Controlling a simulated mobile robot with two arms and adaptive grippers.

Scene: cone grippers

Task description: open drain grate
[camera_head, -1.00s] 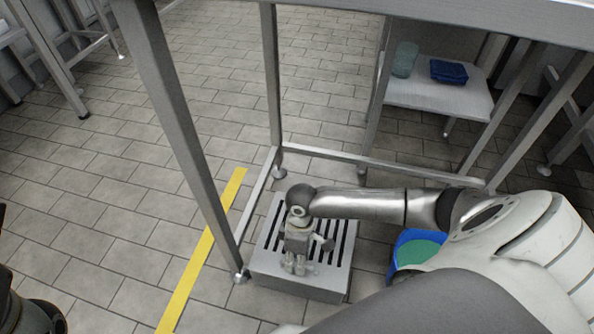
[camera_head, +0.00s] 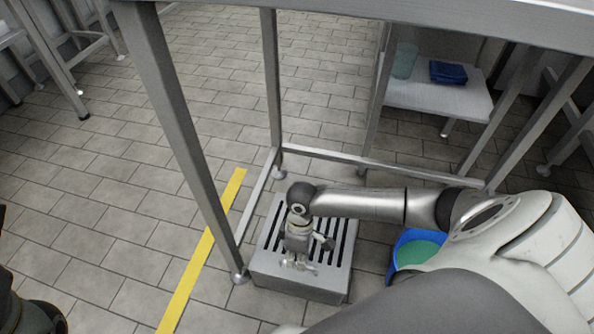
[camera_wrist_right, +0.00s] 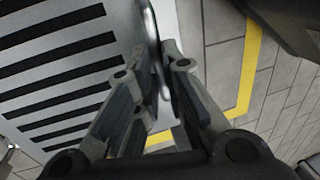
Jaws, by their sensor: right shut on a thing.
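The drain grate (camera_head: 328,280) is a grey metal slotted top on a low box on the floor, under the steel table frame. It lies flat in the head view. Its dark slots and pale metal (camera_wrist_right: 60,62) fill the left of the right wrist view. My right gripper (camera_head: 300,265) is over the front part of the grate, pointing down. In the wrist view its fingers (camera_wrist_right: 153,70) close around a thin curved metal bar (camera_wrist_right: 152,38) at the grate's edge. Where the bar joins the grate is partly hidden by the fingers. My left gripper is out of view.
Steel table legs (camera_head: 185,135) and rails stand around the grate. A yellow floor stripe (camera_head: 205,250) runs to its left. A blue bin (camera_head: 408,242) with green inside is to its right. Tiled floor is open at left. A low shelf (camera_head: 440,98) stands behind.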

